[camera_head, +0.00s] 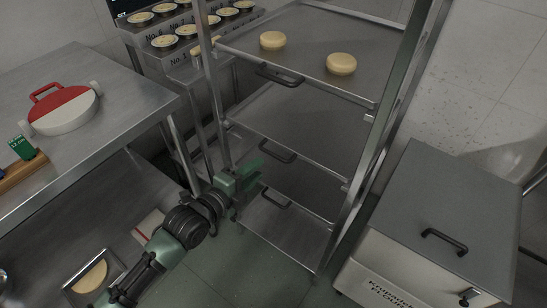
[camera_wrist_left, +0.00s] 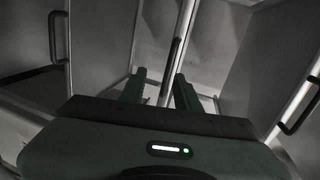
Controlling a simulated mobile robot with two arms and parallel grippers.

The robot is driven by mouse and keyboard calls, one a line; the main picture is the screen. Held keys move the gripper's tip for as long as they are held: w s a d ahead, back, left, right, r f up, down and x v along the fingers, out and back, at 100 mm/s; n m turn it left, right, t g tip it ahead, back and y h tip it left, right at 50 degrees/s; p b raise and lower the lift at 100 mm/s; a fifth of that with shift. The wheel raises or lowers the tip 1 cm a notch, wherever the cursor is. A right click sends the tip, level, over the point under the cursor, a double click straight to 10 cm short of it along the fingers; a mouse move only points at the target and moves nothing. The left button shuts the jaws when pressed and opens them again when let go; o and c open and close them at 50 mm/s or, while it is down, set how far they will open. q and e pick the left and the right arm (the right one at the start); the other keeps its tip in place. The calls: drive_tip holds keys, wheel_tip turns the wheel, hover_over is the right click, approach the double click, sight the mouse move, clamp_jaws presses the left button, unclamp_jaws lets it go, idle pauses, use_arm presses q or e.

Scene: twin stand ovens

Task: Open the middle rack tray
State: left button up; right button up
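The rack holds three grey trays, one above another, each with a dark handle at its front. The middle tray (camera_head: 318,125) is empty and sits in the rack. Its handle (camera_head: 278,152) is just beyond my left gripper (camera_head: 250,172), which is at the rack's front left. In the left wrist view my left gripper (camera_wrist_left: 160,88) is open, its two green fingers apart. A dark bar (camera_wrist_left: 173,55), which looks like the middle handle, lines up with the gap between them. I cannot tell whether they touch it. My right gripper is in neither view.
The top tray (camera_head: 240,42) carries two round buns. The lower tray (camera_head: 285,230) is empty, with its own handle (camera_head: 275,198). A steel table (camera_head: 120,92) stands left. A lidded flour bin (camera_head: 440,205) stands right of the rack. Some floor shows before the rack.

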sight(274, 154)
use_arm(q)
drive_tip(key=shift+w+d+r+m, duration=0.3)
drive_tip(key=shift+w+d+r, duration=0.25)
drive_tip(key=shift+d+r, duration=0.15)
drive_tip(key=x, duration=0.6)
drive_tip(key=shift+d+f, duration=0.1)
drive_tip(key=shift+d, duration=0.15)
clamp_jaws()
idle(0.6)
